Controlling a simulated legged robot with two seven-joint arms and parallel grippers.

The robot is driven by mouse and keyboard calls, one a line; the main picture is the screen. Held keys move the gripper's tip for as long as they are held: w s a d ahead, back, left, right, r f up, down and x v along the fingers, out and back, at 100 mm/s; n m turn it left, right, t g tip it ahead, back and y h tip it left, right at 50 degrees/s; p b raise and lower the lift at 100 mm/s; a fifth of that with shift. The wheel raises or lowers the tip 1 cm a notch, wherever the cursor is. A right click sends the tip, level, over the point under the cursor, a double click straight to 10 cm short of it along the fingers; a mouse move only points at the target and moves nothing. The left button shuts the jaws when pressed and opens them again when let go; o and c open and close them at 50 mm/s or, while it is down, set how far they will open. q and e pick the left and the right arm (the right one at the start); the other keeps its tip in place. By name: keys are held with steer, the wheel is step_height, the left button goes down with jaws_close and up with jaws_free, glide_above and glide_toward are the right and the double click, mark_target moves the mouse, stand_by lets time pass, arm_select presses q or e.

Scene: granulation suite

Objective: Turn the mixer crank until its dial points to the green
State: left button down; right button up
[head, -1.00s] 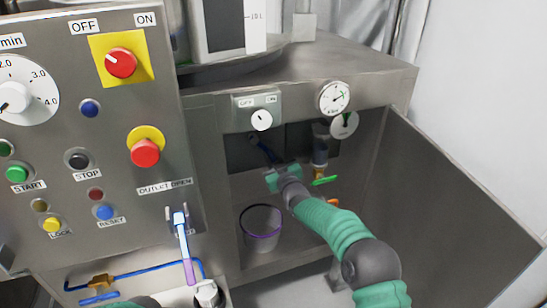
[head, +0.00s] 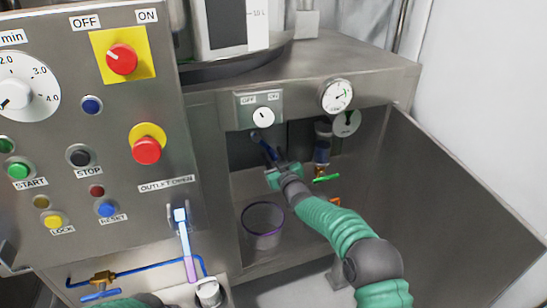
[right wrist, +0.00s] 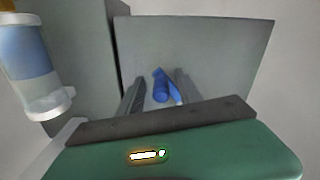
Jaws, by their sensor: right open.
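The blue mixer crank (head: 264,146) sticks out from the dark recess under the small OFF/ON switch. A round dial (head: 347,122) with a dark and green face hangs to its right; I cannot clearly read its pointer. My right gripper (head: 274,167) is at the near end of the crank. In the right wrist view, its two dark fingers (right wrist: 159,92) are apart, with the blue crank handle (right wrist: 161,88) showing between them. I see no grip on it. My left gripper is out of view; only a bit of my left arm shows at the bottom edge.
A white gauge (head: 337,96) sits above the dial. A green-handled valve (head: 326,178) is right of my right gripper. A bucket (head: 263,222) stands below it. The control panel (head: 120,190) is on the left, and an open metal door (head: 450,195) on the right.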

steer(key=p+v, duration=0.1)
steer(key=v, duration=1.5)
steer(key=shift+s+d+p, duration=0.15)
steer(key=shift+s+p, duration=0.2)
